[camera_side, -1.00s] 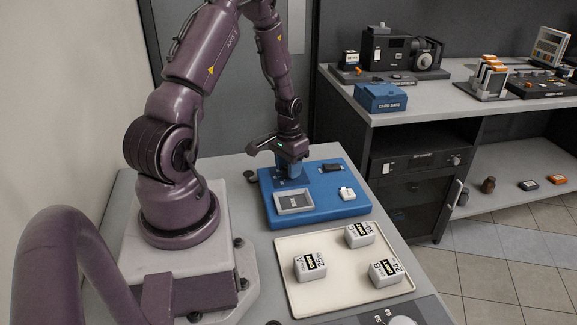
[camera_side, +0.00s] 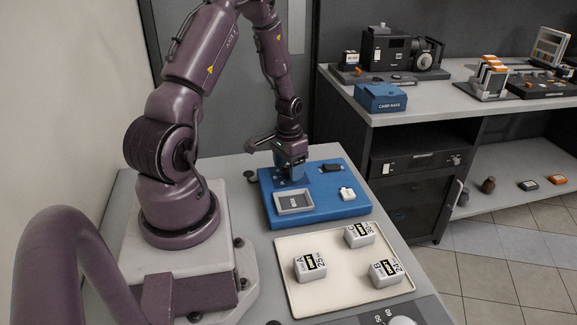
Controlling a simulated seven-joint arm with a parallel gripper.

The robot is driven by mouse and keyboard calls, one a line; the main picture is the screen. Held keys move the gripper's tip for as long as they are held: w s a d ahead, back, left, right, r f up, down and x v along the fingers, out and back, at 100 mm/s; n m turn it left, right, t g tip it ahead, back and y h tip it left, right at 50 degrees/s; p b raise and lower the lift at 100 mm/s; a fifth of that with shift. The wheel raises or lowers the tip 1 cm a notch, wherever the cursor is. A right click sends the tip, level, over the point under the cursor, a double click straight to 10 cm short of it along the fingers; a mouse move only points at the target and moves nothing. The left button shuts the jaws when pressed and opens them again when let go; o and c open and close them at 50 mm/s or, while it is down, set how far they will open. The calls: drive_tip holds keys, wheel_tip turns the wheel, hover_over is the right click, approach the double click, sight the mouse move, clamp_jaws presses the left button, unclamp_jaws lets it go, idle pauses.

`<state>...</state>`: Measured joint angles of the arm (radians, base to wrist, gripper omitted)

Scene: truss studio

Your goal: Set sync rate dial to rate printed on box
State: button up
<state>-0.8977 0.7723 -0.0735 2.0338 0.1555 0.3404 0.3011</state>
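My gripper (camera_side: 291,178) points down at the back left of a blue panel (camera_side: 335,208). Its fingertips are low at the panel and small, so I cannot tell whether they are open or shut, or what they touch. Three pale boxes lettered A (camera_side: 310,268), B (camera_side: 385,274) and C (camera_side: 359,235) sit on a cream tray (camera_side: 298,301). Each has a dark label and a number; A seems to read 25 and B 24. A white round knob (camera_side: 403,321) with numbers beside it is cut off at the bottom edge; I cannot confirm it is the sync rate dial.
The blue panel also holds a grey-framed recess (camera_side: 294,202), a white block (camera_side: 347,194) and a dark part (camera_side: 331,168). A second bench (camera_side: 440,105) at the right carries a blue box (camera_side: 380,97) and a dark camera-like device (camera_side: 388,50).

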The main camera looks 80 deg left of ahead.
drive_tip(key=shift+r, duration=0.1)
wheel_tip(320, 180, up, 13)
idle(0.6)
idle(0.3)
drive_tip(key=s+d+r+m+t, duration=0.2)
drive_tip(key=d+r, duration=0.7)
drive_tip(key=d, duration=0.4)
drive_tip(key=s+d+r+m+t, duration=0.2)
drive_tip(key=d+r, duration=0.6)
drive_tip(key=d, duration=0.5)
drive_tip(key=shift+d+r+m+t, duration=0.15)
drive_tip(key=shift+r+m+t, duration=0.2)
drive_tip(key=shift+t, duration=0.45)
